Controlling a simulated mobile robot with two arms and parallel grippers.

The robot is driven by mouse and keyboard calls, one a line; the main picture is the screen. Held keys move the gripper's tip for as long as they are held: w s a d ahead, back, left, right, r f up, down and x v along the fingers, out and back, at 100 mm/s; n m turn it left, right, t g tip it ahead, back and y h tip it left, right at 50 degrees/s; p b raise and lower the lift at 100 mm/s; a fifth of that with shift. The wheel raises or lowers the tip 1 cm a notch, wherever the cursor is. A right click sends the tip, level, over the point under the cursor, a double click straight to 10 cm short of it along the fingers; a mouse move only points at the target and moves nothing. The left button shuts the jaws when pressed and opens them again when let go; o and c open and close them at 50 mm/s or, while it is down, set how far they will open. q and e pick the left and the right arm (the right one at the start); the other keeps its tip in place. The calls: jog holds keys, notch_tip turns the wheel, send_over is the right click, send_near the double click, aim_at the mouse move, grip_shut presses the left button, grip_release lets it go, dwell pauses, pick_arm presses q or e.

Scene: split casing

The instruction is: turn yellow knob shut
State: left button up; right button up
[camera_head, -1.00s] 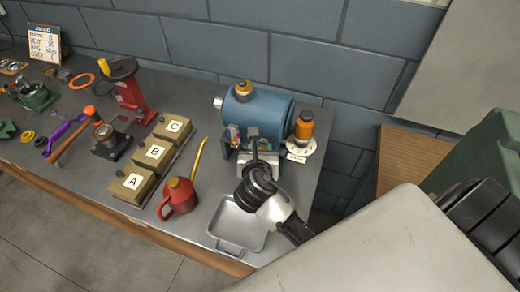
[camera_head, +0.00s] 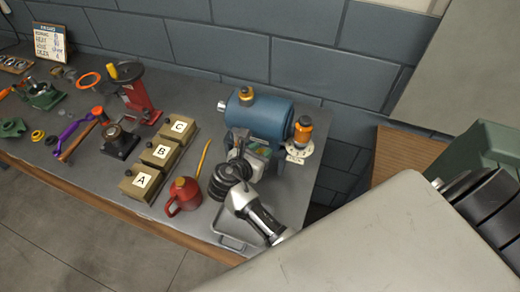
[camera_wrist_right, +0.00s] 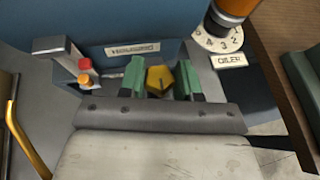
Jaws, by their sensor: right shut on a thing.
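The yellow knob (camera_wrist_right: 158,76) is on the front of the blue casing (camera_head: 262,118), with a dark mark on its face. In the right wrist view it is between the two green fingertips of my right gripper (camera_wrist_right: 160,86), which is shut on it. In the head view my right gripper (camera_head: 252,151) reaches the casing's lower front and the knob is hidden there. My left gripper is not in view.
An orange oiler (camera_head: 303,130) over a numbered white dial stands right of the casing. A red oil can (camera_head: 184,196) and boxes A, B and C (camera_head: 159,152) stand left of my arm. A grey tray (camera_head: 228,241) lies below it.

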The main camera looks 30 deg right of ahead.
dwell(0.4)
jog(key=o, duration=0.9)
